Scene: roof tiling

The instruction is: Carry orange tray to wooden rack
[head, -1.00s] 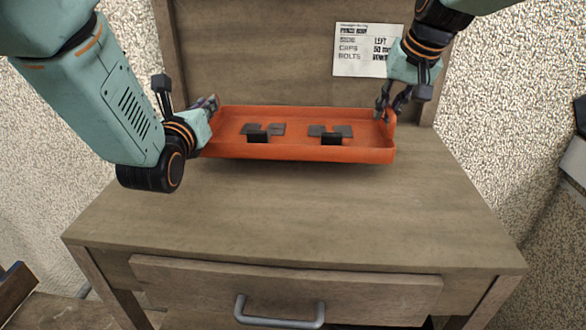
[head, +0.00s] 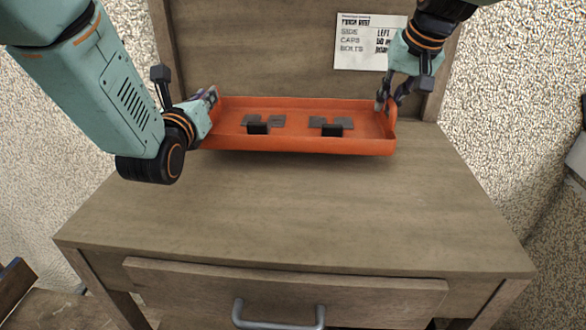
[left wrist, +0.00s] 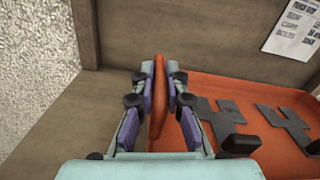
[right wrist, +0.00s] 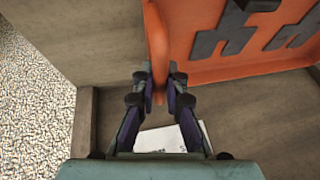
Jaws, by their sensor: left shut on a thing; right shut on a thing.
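The orange tray (head: 300,144) is a shallow rectangular tray with two dark grey bracket-like pieces (head: 262,124) (head: 330,126) inside. It is over the back of the wooden desk, near the back panel. My left gripper (head: 208,100) is shut on its left end wall; the left wrist view shows the wall (left wrist: 158,85) between the fingers. My right gripper (head: 385,102) is shut on the right end wall, which shows between the fingers in the right wrist view (right wrist: 157,40). The tray looks about level. The wooden rack cannot be made out for certain.
The desk top (head: 290,210) is clear in front of the tray. A drawer with a grey handle (head: 278,318) is below it. A printed sheet (head: 365,42) is on the wooden back panel (head: 255,50). Speckled walls stand on both sides.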

